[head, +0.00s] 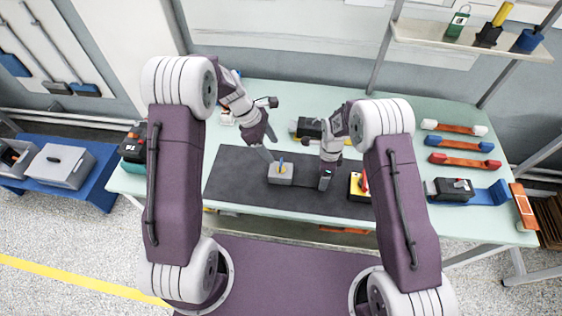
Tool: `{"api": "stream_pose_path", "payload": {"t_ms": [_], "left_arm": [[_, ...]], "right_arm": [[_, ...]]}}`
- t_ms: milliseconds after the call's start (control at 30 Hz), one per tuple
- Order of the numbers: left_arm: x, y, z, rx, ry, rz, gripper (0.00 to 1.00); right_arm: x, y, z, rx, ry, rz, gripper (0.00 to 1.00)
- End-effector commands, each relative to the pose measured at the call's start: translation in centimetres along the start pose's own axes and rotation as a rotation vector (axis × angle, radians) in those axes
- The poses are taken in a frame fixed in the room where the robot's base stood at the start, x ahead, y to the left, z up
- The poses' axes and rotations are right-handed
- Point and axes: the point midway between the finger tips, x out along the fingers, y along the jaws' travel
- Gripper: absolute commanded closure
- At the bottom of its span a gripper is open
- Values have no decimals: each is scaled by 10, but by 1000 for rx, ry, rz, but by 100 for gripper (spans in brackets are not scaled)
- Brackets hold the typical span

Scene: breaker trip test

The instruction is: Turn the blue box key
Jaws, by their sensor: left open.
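My right gripper (326,178) is low over the mat to the right of the box, at a small dark upright item. Whether its jaws are closed on that item cannot be made out.
A yellow box with a red switch (361,185) stands right of my right gripper. A dark device (309,128) lies behind. Red, blue and orange-handled bars (460,145) lie at the right of the green table (400,215). The dark mat (235,180) has bare room at left.

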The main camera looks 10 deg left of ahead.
Motion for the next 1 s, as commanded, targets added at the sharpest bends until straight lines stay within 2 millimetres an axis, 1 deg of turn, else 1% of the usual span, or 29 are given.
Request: {"api": "stream_pose_path", "payload": {"t_ms": [33, 200, 333, 400, 500, 733, 767, 800, 867, 900, 967, 1000], "left_arm": [[14, -2, 0, -2, -1, -6, 38], [54, -1, 0, 0, 0, -5, 38], [76, -1, 0, 0, 0, -3, 38], [84, 0, 0, 1, 1, 0, 38], [89, 0, 0, 1, 1, 0, 38], [90, 0, 0, 1, 1, 1, 38], [90, 0, 0, 1, 1, 1, 41], [90, 0, 0, 1, 1, 1, 52], [90, 0, 0, 1, 1, 1, 69], [90, 0, 0, 1, 1, 1, 80], [90, 0, 0, 1, 1, 1, 97], [90, 0, 0, 1, 1, 1, 100]], "right_arm": [[0, 0, 0, -1, 0, 0, 92], [0, 0, 0, 0, 0, 0, 92], [0, 0, 0, 0, 0, 0, 92], [0, 0, 0, 0, 0, 0, 92], [0, 0, 0, 0, 0, 0, 92], [0, 0, 0, 1, 0, -1, 92], [0, 0, 0, 1, 0, -1, 92], [0, 0, 0, 1, 0, -1, 92], [0, 0, 0, 1, 0, -1, 92], [0, 0, 0, 1, 0, -1, 92], [0, 0, 0, 1, 0, -1, 92], [0, 0, 0, 1, 0, -1, 92]]}}
